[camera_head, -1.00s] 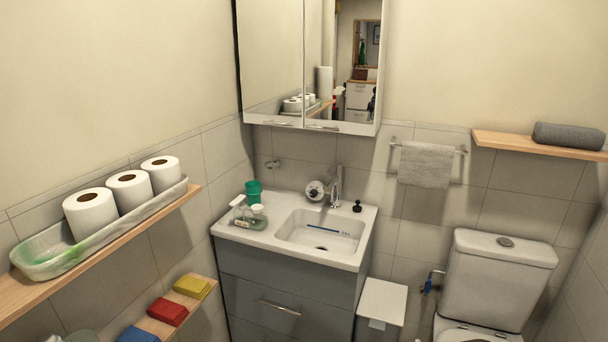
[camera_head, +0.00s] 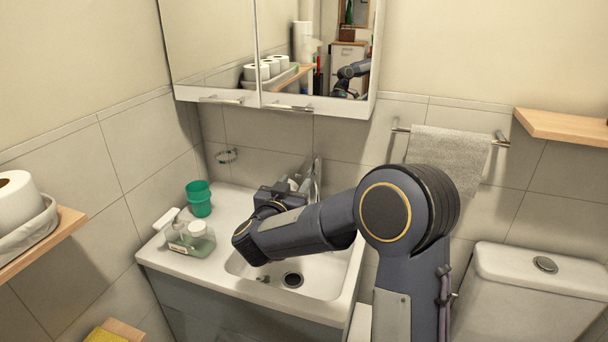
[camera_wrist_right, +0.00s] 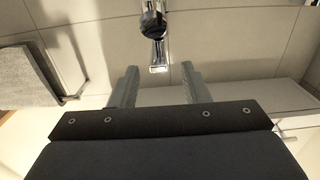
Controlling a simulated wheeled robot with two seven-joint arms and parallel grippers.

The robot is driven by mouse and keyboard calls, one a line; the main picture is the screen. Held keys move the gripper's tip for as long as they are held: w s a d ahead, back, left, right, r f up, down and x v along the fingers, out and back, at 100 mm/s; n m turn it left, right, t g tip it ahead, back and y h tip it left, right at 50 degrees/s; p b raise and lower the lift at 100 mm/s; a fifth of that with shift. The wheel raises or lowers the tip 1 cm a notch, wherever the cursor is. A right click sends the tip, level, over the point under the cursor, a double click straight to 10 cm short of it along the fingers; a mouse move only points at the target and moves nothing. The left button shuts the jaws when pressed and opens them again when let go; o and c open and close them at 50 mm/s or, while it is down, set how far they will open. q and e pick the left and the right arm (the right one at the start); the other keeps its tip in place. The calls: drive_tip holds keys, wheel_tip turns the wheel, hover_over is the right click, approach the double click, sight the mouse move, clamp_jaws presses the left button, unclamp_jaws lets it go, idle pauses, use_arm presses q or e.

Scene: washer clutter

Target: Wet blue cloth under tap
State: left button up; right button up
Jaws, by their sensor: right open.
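The tap (camera_head: 316,182) stands at the back of the sink, partly hidden behind my right arm. In the right wrist view the chrome tap (camera_wrist_right: 154,26) hangs into the top middle. My right gripper (camera_head: 281,194) is over the back of the basin, close to the tap. In the wrist view its two fingers are apart with nothing between them (camera_wrist_right: 157,86), and the tap's end is just beyond the gap. The white sink basin (camera_head: 325,283) shows its drain; my forearm covers much of it. The blue cloth is not in view now. My left gripper is not in view.
A mirror cabinet (camera_head: 215,50) hangs above. A grey towel (camera_head: 449,157) hangs on the right. A yellow cloth (camera_head: 101,336) shows at the bottom left edge.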

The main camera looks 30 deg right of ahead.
sight(304, 167)
drive_tip(key=x, duration=0.7)
drive_tip(key=shift+d+p, duration=0.25)
drive_tip(key=shift+p, duration=0.15)
clamp_jaws()
